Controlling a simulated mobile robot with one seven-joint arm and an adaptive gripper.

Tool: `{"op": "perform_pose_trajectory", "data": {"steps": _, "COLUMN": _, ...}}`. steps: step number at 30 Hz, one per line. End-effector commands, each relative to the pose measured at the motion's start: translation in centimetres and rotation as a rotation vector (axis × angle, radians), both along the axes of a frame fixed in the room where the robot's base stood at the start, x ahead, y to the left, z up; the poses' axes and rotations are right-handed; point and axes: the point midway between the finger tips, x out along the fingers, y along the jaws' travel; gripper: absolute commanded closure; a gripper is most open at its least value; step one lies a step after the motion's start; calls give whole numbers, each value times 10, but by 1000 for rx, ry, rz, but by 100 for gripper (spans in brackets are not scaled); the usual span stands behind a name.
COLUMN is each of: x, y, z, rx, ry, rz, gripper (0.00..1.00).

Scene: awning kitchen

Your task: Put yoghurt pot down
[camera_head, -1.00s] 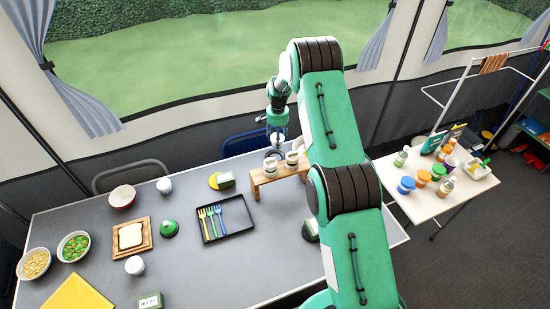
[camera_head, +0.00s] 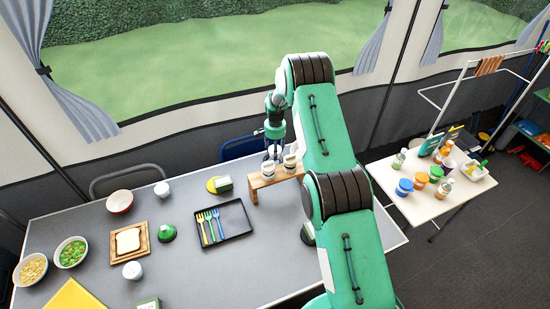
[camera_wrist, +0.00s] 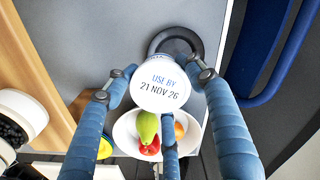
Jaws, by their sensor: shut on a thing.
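The yoghurt pot (camera_wrist: 160,88) shows from above in the wrist view as a round white lid printed "USE BY 21 NOV 26". My gripper (camera_wrist: 157,96) has its blue fingers closed around it. In the head view my gripper (camera_head: 272,151) is low at the table's back edge, just behind the small wooden stand (camera_head: 257,190); the held pot is hard to make out there. A dark round ring-shaped thing (camera_wrist: 194,38) lies partly under the lid in the wrist view. The pot's base is hidden, so I cannot tell whether it touches the surface.
White pots (camera_head: 268,169) stand on the wooden stand, close beside my gripper. A white bowl of fruit (camera_wrist: 124,128) is beside the pot. A black cutlery tray (camera_head: 236,232) lies to the left. A blue chair (camera_head: 236,148) stands behind the table (camera_head: 190,275).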

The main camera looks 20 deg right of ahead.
Motion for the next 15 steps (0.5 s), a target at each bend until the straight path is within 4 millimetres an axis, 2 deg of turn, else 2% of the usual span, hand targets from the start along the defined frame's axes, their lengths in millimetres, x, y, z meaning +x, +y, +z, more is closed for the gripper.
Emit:
{"op": "perform_pose_trajectory", "data": {"steps": 7, "x": 0, "y": 0, "z": -5, "rx": 0, "ry": 1, "rz": 0, "gripper": 78}}
{"op": "perform_pose_trajectory", "data": {"steps": 15, "x": -1, "y": 0, "z": -33, "rx": 0, "ry": 1, "rz": 0, "gripper": 78}}
